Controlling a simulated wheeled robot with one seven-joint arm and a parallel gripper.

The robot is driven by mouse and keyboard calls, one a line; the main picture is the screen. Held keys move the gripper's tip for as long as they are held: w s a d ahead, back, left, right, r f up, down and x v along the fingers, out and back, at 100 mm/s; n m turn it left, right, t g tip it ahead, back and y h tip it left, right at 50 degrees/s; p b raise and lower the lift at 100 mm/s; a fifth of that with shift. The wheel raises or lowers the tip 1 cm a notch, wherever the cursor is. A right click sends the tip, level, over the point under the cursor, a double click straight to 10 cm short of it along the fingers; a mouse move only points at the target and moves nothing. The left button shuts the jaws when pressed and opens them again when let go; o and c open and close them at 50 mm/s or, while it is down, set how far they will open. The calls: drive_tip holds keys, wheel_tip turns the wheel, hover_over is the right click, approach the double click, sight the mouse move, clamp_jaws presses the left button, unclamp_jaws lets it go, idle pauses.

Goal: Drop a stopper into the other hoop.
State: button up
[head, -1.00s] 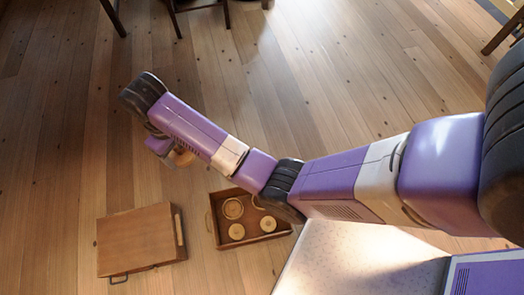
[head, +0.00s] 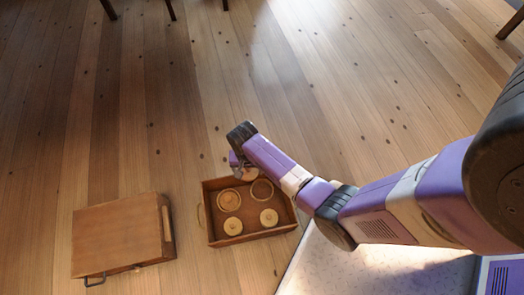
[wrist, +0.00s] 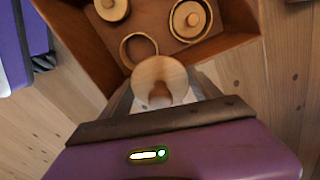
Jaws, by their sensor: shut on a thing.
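My gripper (wrist: 162,98) is shut on a pale wooden stopper (wrist: 159,73). The held stopper also shows in the head view (head: 249,174), above the tray's far edge. The empty hoop (head: 262,190) is a thin ring at the tray's far right; in the wrist view (wrist: 125,50) it lies just beyond the held stopper, which partly hides it. The other hoop (head: 219,203), at the far left, has a stopper (wrist: 189,19) inside it. Two more stoppers, one left (head: 233,226) and one right (head: 268,217), sit in the near part of the tray.
The wooden tray (head: 222,241) has raised walls and a handle on its left side. A closed wooden box (head: 115,235) with a dark handle stands to its left. A pale speckled surface (head: 350,268) is at the lower right. The plank floor beyond the tray is clear.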

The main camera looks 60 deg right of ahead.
drive_tip(key=s+f+m+b, duration=0.3)
drive_tip(key=s+f+b, duration=0.1)
drive_tip(key=f, duration=0.5)
drive_tip(key=shift+s+d, duration=0.35)
drive_tip(key=shift+s, duration=0.4)
drive_tip(key=shift+f, duration=0.1)
drive_tip(key=shift+f+b, duration=1.35)
drive_tip(key=shift+b, duration=0.35)
drive_tip(key=shift+r+p, duration=0.1)
drive_tip(key=shift+p, duration=0.25)
drive_tip(key=shift+f+b, duration=0.55)
drive_tip(key=shift+f, duration=0.4)
drive_tip(key=shift+f, duration=0.3)
drive_tip(key=shift+f, duration=0.3)
